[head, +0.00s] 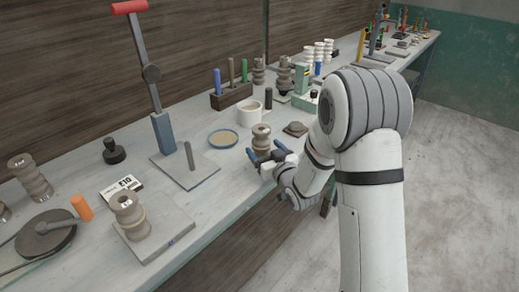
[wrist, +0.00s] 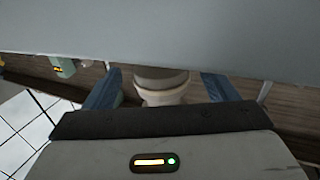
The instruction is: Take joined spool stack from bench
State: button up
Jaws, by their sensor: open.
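A beige-brown spool stack (head: 261,133) stands upright near the front edge of the bench (head: 222,172). My gripper (head: 266,150) is open at this stack, with one blue finger on each side of it. In the wrist view, the stack (wrist: 163,92) shows between the two spread fingers (wrist: 162,88). Its top is cut off by a large grey surface across the upper picture. I cannot tell whether either finger touches it. The lower part of the stack is partly hidden by my gripper in the head view.
Close by are a blue-rimmed dish (head: 223,139), a white cup (head: 249,111) and a flat dark piece (head: 295,128). A lever press (head: 163,130) stands left. Another spool stack (head: 127,210) sits on a board at the front left. The floor (head: 460,150) at right is clear.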

jog(key=shift+w+a, duration=0.35)
jog(key=shift+w, duration=0.15)
jog(key=c, duration=1.2)
